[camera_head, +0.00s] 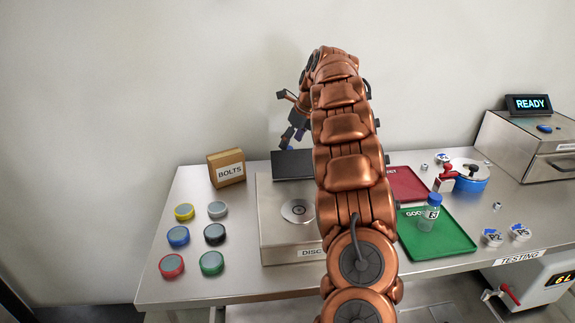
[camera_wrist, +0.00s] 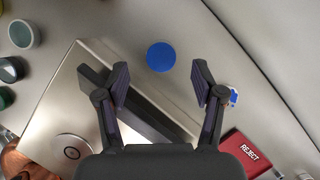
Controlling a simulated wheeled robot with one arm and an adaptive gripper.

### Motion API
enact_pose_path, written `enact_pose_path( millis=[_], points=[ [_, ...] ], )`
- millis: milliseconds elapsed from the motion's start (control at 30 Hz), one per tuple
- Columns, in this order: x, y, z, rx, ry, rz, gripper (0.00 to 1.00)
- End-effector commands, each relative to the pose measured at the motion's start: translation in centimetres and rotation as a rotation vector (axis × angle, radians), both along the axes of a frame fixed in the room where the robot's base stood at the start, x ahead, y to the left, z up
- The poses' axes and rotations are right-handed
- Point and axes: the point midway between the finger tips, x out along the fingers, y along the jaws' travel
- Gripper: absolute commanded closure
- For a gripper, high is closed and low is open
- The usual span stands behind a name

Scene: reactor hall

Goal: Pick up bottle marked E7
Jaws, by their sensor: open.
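In the wrist view a round blue cap (camera_wrist: 161,57), seen from above, lies between and just beyond the fingertips of my gripper (camera_wrist: 161,78). My gripper is open with nothing between its fingers. No label shows under this cap, so I cannot tell whether it is bottle E7. In the head view my gripper (camera_head: 292,134) is behind the disc machine, near the wall, partly hidden by my arm. A clear bottle with a blue cap (camera_head: 429,213) stands upright on the green tray (camera_head: 455,239); its label is too small to read surely.
The disc machine (camera_head: 277,225) stands close to my gripper, with a dark block on top. A BOLTS box (camera_head: 227,168) and several coloured jars (camera_head: 178,236) are at left. A red tray (camera_head: 405,184), a blue pot (camera_head: 470,176) and a READY machine (camera_head: 525,145) are at right.

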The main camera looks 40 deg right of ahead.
Motion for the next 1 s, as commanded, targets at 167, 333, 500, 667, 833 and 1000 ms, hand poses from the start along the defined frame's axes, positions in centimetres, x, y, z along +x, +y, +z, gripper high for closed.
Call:
enact_pose_path(
  millis=[167, 333, 500, 667, 833, 1000],
  points=[
    [0.7, -0.1, -1.6, 0.001, 0.003, -0.001, 0.32],
    [1.4, 0.0, -3.1, 0.000, 0.002, -0.001, 0.32],
    [1.7, 0.0, -3.9, 0.001, 0.002, -0.001, 0.32],
    [1.8, 0.1, -4.0, 0.001, 0.001, -0.001, 0.32],
    [1.8, 0.1, -4.0, 0.001, 0.001, -0.001, 0.39],
    [1.8, 0.1, -4.0, 0.001, 0.001, 0.000, 0.57]
  ],
)
